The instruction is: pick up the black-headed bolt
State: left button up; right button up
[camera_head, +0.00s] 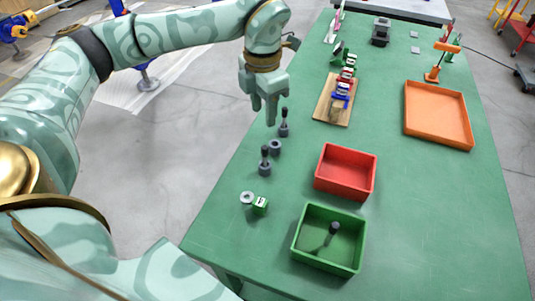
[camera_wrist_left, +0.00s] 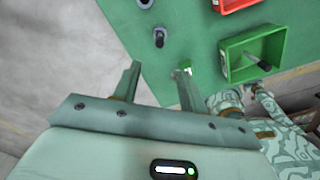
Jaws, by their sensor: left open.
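Two dark bolts with black upper parts stand upright on the green table near its left edge: a farther bolt (camera_head: 284,124) and a nearer bolt (camera_head: 264,161). A third dark bolt (camera_head: 333,232) leans inside the green box (camera_head: 299,237); it also shows in the left wrist view (camera_wrist_left: 261,63). My left gripper (camera_head: 264,113) is open and empty, pointing down above the table's left edge, apart from the bolts. In the left wrist view, its fingers (camera_wrist_left: 159,72) have nothing between them, and one standing bolt (camera_wrist_left: 159,37) lies beyond the tips.
A grey nut (camera_head: 275,147) sits between the standing bolts. A red box (camera_head: 346,192), an orange tray (camera_head: 438,143) and a wooden board (camera_head: 325,110) holding red and blue parts stand to the right.

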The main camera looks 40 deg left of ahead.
aim_at(264, 147)
pick_arm(q)
notch_tip(264, 147, down, 10)
jog(key=b, duration=0.2)
jog(key=shift+a+r+b, duration=0.1)
jog(key=shift+r+b, duration=0.15)
jog(key=shift+b, duration=0.05)
jog(key=shift+f, duration=0.45)
jog(key=f+b, duration=0.1)
jog(key=f, duration=0.1)
jog(key=f+b, duration=0.1)
jog(key=f, duration=0.2)
jog(key=shift+w, duration=0.2)
jog(key=shift+r, duration=0.15)
pick_arm(e)
jog(key=shift+g, duration=0.3)
jog(key=f, duration=0.1)
jog(key=s+f, duration=0.1)
jog(key=f, duration=0.3)
jog(key=shift+s+a, duration=0.3)
jog(key=shift+s, duration=0.1)
pick_arm(q)
jog(key=shift+c, duration=0.9)
grip_shut()
pick_arm(e)
jog(key=shift+d, duration=0.2)
